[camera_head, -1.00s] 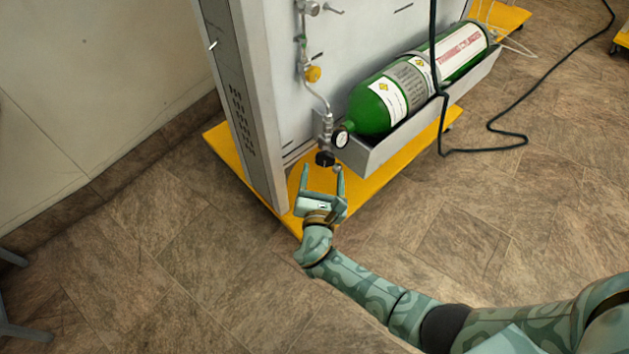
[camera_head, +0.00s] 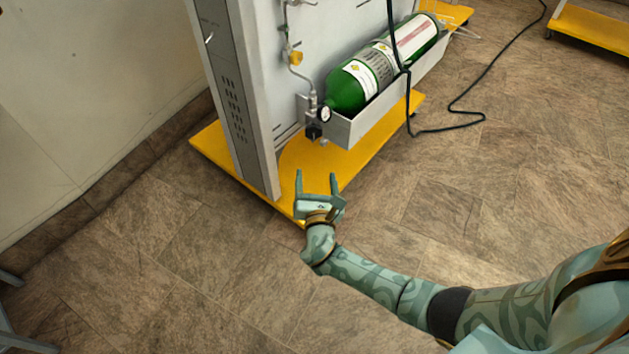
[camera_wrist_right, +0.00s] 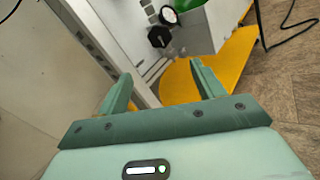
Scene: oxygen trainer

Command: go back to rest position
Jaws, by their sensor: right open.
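My right gripper (camera_head: 316,184) is open and empty in front of the oxygen trainer, over the front of its yellow base (camera_head: 350,160). In the right wrist view its two fingers (camera_wrist_right: 163,88) stand apart with nothing between them. The green cylinder (camera_head: 347,88) lies in a grey tray (camera_head: 375,121) on the trainer's side. A round gauge (camera_head: 325,114) and a black knob (camera_head: 313,132) sit at the cylinder's near end. The knob also shows beyond the fingers in the right wrist view (camera_wrist_right: 158,37), apart from them. My left gripper is not in view.
The trainer's grey upright panel (camera_head: 235,100) stands behind the gripper. A black cable (camera_head: 450,128) hangs over the tray and runs across the floor. Another yellow base (camera_head: 592,30) is at the top right.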

